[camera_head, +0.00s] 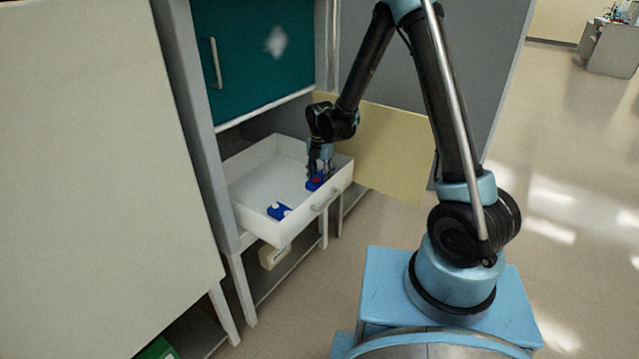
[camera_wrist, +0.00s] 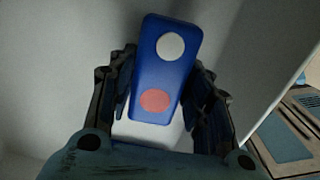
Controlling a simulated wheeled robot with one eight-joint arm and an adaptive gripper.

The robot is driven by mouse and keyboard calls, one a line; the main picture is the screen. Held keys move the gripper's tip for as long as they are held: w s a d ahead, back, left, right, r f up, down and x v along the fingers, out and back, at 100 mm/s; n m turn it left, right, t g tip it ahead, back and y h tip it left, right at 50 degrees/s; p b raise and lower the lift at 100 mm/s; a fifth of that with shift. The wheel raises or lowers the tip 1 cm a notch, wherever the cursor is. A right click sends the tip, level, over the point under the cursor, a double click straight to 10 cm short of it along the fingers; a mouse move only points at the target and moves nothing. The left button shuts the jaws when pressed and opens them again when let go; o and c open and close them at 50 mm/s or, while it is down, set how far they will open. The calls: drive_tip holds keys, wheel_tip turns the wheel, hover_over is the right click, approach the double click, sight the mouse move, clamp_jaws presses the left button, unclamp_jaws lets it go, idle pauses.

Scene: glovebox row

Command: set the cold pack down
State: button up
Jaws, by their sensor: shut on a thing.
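A blue cold pack (camera_wrist: 162,75) with a white disc and a red disc is between the fingers of my gripper (camera_wrist: 165,100) in the wrist view. In the head view my gripper (camera_head: 319,172) points down into the right part of an open white drawer (camera_head: 262,228), shut on this blue pack (camera_head: 315,183). A second blue pack (camera_head: 279,211) with white marks lies in the drawer near its front left corner. I cannot tell whether the held pack touches the drawer floor.
A teal door (camera_head: 250,55) with a handle is above the drawer. A cream panel (camera_head: 385,150) stands behind the drawer to the right. A large pale panel (camera_head: 95,170) fills the left. A yellowish box (camera_head: 272,256) is below the drawer. Open floor (camera_head: 560,200) lies to the right.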

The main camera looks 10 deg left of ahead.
drive_tip(key=shift+f, duration=1.1)
drive_tip(key=o, duration=1.2)
drive_tip(key=shift+f, duration=0.1)
